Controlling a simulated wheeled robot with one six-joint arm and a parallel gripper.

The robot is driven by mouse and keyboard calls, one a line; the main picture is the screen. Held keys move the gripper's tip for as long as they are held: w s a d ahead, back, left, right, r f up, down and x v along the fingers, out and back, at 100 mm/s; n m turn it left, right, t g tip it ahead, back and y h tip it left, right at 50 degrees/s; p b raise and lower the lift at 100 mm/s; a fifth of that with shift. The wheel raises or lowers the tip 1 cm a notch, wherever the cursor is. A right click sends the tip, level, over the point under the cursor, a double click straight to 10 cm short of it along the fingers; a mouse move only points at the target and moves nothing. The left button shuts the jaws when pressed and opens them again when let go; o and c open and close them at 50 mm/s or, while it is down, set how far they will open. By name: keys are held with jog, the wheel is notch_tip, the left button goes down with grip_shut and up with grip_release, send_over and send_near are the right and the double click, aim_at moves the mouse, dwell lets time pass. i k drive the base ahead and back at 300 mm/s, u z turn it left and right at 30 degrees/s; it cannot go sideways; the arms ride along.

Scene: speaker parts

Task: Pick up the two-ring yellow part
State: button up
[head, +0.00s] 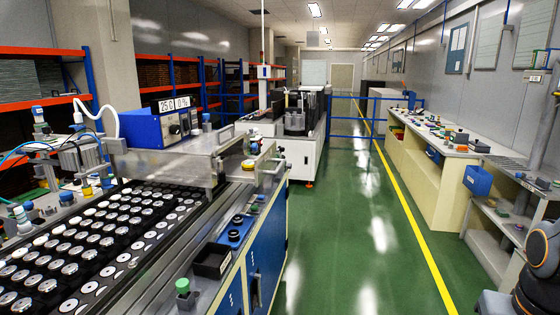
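I cannot make out a two-ring yellow part for certain. A small yellow and white round piece (249,164) sits on the right edge of the machine at the left; it is too small to tell whether it has two rings. Another small yellow piece (87,191) shows among the fittings at the far left. My gripper is not in view; only dark and orange arm links show at the right edge.
A black tray with rows of silver discs (95,240) fills the lower left. A black open box (212,261) and a green-topped piece (183,287) are on the machine's ledge. A long bench (428,158) with small items runs along the right. The green floor (350,230) between is clear.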

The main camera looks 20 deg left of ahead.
aim_at(247, 166)
jog(key=z, duration=0.2)
jog(key=i, duration=1.7)
jog(key=u, duration=0.6)
jog(key=i, duration=0.95)
jog(key=u, duration=0.9)
